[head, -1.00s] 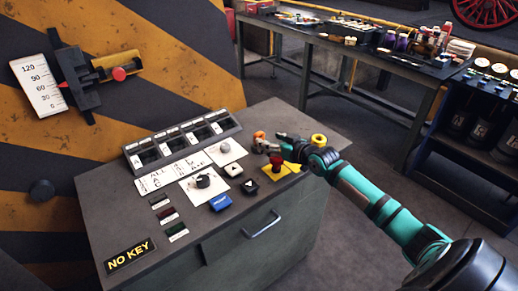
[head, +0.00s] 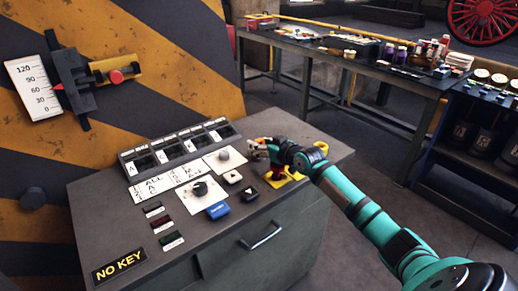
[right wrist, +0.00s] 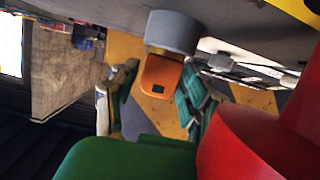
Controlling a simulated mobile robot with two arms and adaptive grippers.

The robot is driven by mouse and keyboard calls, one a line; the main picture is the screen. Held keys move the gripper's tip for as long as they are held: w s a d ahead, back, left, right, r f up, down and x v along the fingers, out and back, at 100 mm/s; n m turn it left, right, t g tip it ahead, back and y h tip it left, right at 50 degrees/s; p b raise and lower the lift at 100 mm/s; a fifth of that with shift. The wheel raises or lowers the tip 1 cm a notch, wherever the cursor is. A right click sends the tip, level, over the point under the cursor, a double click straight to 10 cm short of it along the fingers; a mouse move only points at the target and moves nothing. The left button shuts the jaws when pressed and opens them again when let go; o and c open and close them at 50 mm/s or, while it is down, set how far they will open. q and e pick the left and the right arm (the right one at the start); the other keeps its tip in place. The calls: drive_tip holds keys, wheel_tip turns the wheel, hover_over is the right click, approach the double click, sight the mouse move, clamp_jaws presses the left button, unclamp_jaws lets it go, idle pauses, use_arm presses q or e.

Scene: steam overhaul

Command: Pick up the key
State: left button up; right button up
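The key seems to be the small orange piece with a dark square (right wrist: 161,78) in the right wrist view. It sits against a grey round collar (right wrist: 172,31) on the console surface. In the head view it is tiny and mostly hidden by the hand. My right gripper (head: 260,148) is low over the console's back right part, at the key. In the right wrist view its finger-like parts (right wrist: 158,98) show on either side of the key with gaps, so it looks open. My left gripper is not in view.
A red button on a yellow base (head: 279,172) stands under my right wrist, and its red cap looms close in the wrist view (right wrist: 262,140). The grey console (head: 232,262) carries knobs, switches and a "NO KEY" sign (head: 119,262). A workbench (head: 345,62) stands behind.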

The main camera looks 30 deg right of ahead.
drive_tip(key=c, duration=0.8)
